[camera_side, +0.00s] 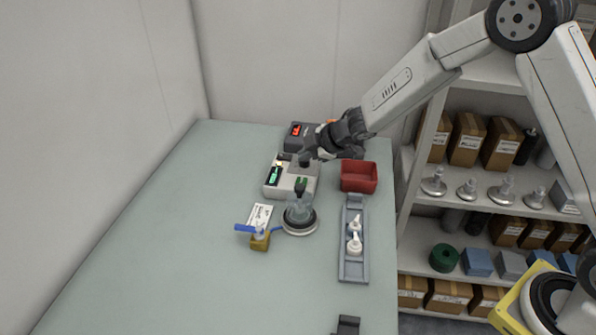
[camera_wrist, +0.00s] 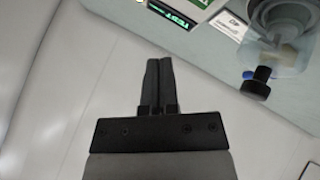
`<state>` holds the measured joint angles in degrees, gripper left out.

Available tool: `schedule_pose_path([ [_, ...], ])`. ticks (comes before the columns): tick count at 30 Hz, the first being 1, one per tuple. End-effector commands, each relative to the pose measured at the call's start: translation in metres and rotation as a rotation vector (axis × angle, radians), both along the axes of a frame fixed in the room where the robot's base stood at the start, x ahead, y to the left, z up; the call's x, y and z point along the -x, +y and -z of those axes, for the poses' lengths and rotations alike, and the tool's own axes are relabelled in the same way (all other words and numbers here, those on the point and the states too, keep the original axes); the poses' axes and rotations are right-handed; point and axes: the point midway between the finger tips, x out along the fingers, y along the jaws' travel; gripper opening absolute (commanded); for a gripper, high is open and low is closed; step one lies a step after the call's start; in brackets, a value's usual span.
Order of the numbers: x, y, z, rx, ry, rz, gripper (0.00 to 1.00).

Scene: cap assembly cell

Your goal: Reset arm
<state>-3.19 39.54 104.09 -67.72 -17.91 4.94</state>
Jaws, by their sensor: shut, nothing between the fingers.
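My gripper (camera_side: 307,156) is in the air over the back of the table in the side view, above or near the beige device. Its exact height there is hard to tell. In the wrist view its two dark fingers (camera_wrist: 159,64) are pressed together with nothing between them. What looks like the same vessel (camera_wrist: 290,45) shows at the upper right of the wrist view, cut by the frame edge.
A beige device with a green display (camera_side: 272,178), a dark device with red digits (camera_side: 294,130) and a red bin (camera_side: 360,177) stand at the back. A grey tray (camera_side: 352,273) holds white pump caps (camera_side: 354,243). The left table side is clear; shelves (camera_side: 470,205) stand right.

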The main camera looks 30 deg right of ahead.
Motion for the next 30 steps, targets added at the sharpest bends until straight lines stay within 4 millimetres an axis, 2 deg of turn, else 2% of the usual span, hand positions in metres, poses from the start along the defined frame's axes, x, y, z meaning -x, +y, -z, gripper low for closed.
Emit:
schedule_pose_path([
  [20, 0.004, -0.005, -0.005, -0.004, 0.008, 0.041, 0.0],
  [26, 0.024, -0.025, -0.017, -0.023, 0.049, 0.193, 0.0],
  [30, 0.052, -0.044, -0.027, -0.045, 0.107, 0.357, 0.0],
])
